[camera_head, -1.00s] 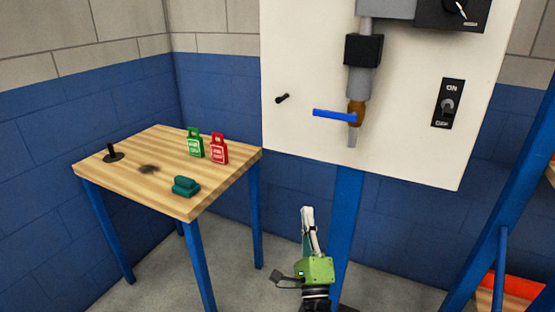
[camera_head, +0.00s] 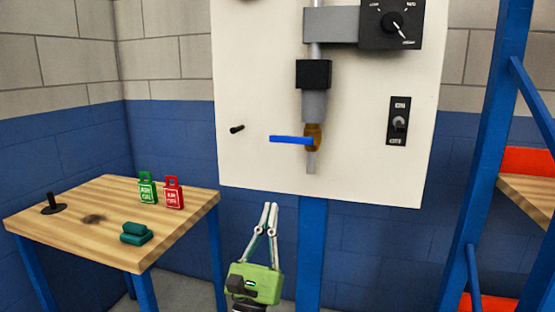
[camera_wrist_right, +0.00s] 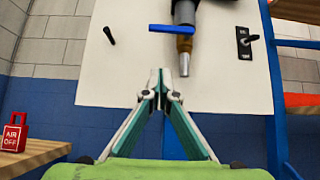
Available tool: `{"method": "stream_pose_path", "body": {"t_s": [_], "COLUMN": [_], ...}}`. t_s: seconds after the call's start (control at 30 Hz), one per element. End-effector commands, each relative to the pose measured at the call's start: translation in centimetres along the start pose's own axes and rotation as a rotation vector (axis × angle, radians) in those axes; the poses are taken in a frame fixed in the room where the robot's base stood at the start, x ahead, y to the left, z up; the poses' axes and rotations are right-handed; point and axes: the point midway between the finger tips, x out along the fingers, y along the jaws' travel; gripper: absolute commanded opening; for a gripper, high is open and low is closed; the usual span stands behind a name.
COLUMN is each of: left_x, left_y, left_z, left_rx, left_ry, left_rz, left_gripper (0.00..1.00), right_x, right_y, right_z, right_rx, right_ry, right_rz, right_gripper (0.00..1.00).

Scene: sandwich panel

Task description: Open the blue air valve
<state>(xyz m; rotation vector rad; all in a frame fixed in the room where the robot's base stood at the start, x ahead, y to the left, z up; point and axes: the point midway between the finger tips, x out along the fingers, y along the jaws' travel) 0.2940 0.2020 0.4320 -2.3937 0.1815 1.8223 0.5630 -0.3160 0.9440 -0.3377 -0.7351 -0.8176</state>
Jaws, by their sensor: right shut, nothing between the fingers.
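The blue valve handle (camera_head: 291,140) sticks out level to the left from a brass valve body (camera_head: 313,137) on the pipe of the white panel. The handle (camera_wrist_right: 174,29) and brass body (camera_wrist_right: 184,44) also show in the right wrist view, above the fingertips. My right gripper (camera_head: 270,206) is below the panel's lower edge, under the handle and slightly left of it, pointing up. Its fingertips (camera_wrist_right: 158,75) meet in the right wrist view, shut and empty, apart from the handle. My left gripper is not in view.
A wooden table (camera_head: 70,215) at left holds a green tag (camera_head: 148,188), a red tag (camera_head: 174,193) and a teal block (camera_head: 136,234). The panel (camera_head: 245,165) also carries a black peg (camera_head: 237,129) and a switch (camera_head: 398,121). A blue post (camera_head: 483,140) stands at right.

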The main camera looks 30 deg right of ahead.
Motion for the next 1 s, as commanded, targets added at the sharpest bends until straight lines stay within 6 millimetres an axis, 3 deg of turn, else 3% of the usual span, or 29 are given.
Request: {"method": "stream_pose_path", "body": {"t_s": [0.5,0.7,1.0], "left_x": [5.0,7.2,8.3], "left_y": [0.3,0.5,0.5], "left_z": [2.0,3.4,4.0], "left_rx": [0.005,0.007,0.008], "left_ry": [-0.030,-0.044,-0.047], "left_rz": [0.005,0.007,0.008], "left_gripper": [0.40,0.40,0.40], "right_x": [10.2,11.7,12.4], "right_y": [0.0,-0.1,0.0], "right_z": [0.3,2.2,2.8], "right_rx": [-0.002,-0.001,-0.002], "right_ry": [-0.004,-0.002,0.000], "right_rz": [-0.001,-0.001,0.000], "right_gripper": [0.00,0.00,0.00]}}
